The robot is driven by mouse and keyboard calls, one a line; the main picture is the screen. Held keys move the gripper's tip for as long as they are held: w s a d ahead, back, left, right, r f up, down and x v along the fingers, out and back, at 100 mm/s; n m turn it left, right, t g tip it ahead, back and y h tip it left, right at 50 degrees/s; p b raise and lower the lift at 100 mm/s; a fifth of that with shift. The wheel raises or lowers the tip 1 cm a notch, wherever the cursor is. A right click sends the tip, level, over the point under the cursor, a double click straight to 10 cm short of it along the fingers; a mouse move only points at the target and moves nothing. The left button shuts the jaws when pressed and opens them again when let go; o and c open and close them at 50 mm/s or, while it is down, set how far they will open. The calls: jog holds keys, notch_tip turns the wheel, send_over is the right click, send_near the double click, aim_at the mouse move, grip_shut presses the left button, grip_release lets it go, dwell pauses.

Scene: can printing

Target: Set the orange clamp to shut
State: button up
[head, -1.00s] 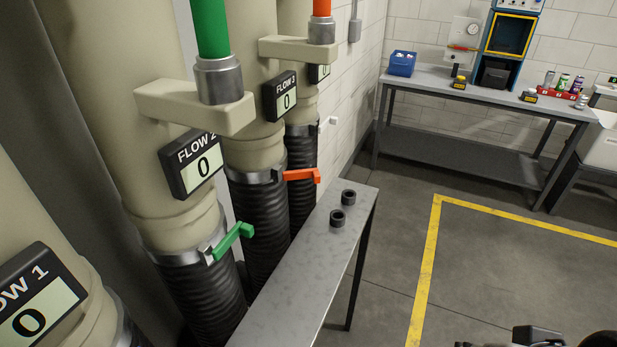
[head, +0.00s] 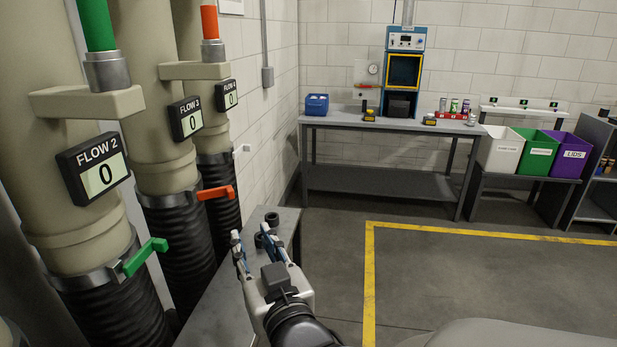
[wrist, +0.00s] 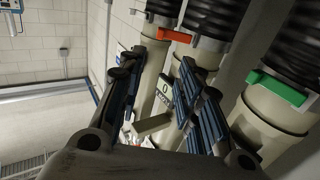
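The orange clamp (head: 216,193) is a lever on a metal band around the pipe labelled FLOW 3, above its black ribbed hose. Its handle sticks out to the right from the band. It also shows in the wrist view (wrist: 174,35), near the top, beyond my fingers. My gripper (head: 252,243) is in front of and to the right of the clamp, lower in the picture, above the grey bench. Its two fingers (wrist: 158,103) are spread apart with nothing between them. It does not touch the clamp.
A green clamp (head: 145,257) sits on the nearer FLOW 2 pipe, and a white clamp (head: 243,149) on the farther pipe. The narrow grey bench (head: 217,305) with small black rings (head: 272,219) stands beside the pipes. Open floor (head: 450,270) lies to the right.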

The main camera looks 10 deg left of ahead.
aim_at(231, 193)
jog(key=p+x, duration=0.1)
jog(key=x, duration=1.6)
jog(key=shift+w+a+r, duration=0.1)
jog(key=shift+w+a, duration=0.05)
grip_shut()
